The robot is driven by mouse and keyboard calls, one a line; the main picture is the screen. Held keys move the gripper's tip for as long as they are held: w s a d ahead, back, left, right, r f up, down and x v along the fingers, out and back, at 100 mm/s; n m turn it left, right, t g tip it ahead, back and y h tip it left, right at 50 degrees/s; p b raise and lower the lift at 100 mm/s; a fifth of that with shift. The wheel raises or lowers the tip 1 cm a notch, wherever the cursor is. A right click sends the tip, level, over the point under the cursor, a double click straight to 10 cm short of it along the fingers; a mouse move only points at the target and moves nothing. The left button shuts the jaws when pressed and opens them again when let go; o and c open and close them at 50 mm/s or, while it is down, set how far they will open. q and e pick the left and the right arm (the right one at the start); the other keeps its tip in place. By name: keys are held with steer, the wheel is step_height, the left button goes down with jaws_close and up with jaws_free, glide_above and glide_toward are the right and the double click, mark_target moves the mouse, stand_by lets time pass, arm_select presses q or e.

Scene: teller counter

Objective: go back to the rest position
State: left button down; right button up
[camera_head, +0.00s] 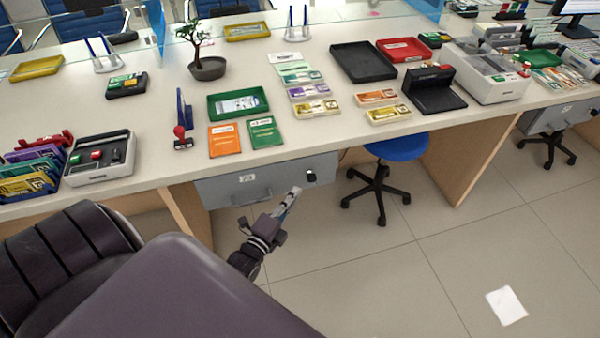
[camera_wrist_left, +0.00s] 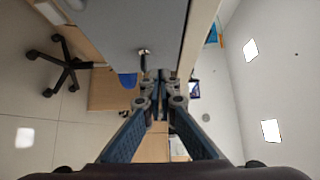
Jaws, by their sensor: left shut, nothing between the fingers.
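My left gripper (camera_head: 292,194) is in front of the grey drawer unit under the counter, near its lock knob (camera_head: 311,177). Its fingers are shut with nothing between them. In the left wrist view the fingertips of the left gripper (camera_wrist_left: 158,78) meet close to the drawer front. My right gripper is not in either view.
The counter (camera_head: 330,150) above holds a green tray (camera_head: 238,104), an orange booklet (camera_head: 224,140), a green booklet (camera_head: 264,133) and a black tray (camera_head: 363,62). A blue stool (camera_head: 398,147) stands to the right. The floor (camera_head: 390,260) in front is mostly clear, with a white sheet (camera_head: 506,305).

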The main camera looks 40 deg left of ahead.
arm_select(q)
steer(key=s, duration=0.3)
steer(key=s+d, duration=0.1)
steer(key=s, duration=0.1)
steer(key=shift+r, duration=0.1)
